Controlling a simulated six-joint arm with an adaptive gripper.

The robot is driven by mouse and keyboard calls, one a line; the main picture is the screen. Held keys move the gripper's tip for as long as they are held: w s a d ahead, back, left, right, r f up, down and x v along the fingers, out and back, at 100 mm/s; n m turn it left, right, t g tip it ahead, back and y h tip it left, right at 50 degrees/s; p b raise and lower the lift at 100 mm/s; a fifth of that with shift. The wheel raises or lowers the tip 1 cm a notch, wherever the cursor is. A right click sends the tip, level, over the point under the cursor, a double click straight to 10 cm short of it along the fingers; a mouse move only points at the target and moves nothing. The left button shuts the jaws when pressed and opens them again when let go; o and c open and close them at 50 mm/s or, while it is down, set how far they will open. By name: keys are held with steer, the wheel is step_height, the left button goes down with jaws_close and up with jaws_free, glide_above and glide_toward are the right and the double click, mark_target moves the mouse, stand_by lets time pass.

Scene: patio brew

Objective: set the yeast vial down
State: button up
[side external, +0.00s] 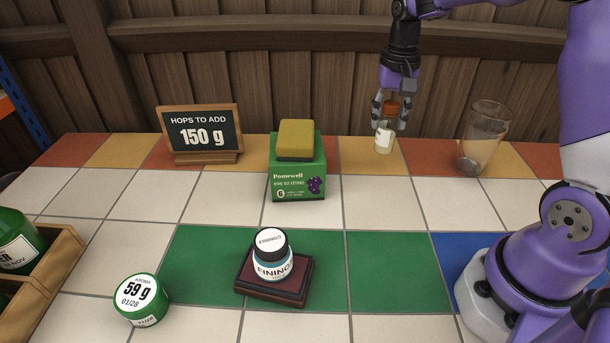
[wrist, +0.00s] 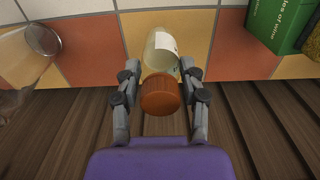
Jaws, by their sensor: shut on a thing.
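The yeast vial (side external: 383,140) is a small clear bottle with a pale label and an orange-brown cap. It is upright at the back of the tiled counter, over an orange-yellow tile. My gripper (side external: 391,108) points down from above and is shut on the vial near its cap. In the wrist view the cap (wrist: 160,94) sits between both fingers, with the vial body (wrist: 162,50) beyond it. I cannot tell whether the vial's base touches the tile.
A glass (side external: 484,138) stands right of the vial. A green box (side external: 297,178) with a yellow sponge (side external: 296,139) on it stands left. Farther left is a hops chalkboard (side external: 200,132). White tiles before the vial are clear.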

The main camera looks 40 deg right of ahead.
mark_target(387, 134)
steer(key=shift+d+f, duration=0.25)
steer(key=shift+f, duration=1.9)
steer(key=o, duration=1.1)
steer(key=shift+f, duration=0.15)
steer(key=shift+o, duration=0.2)
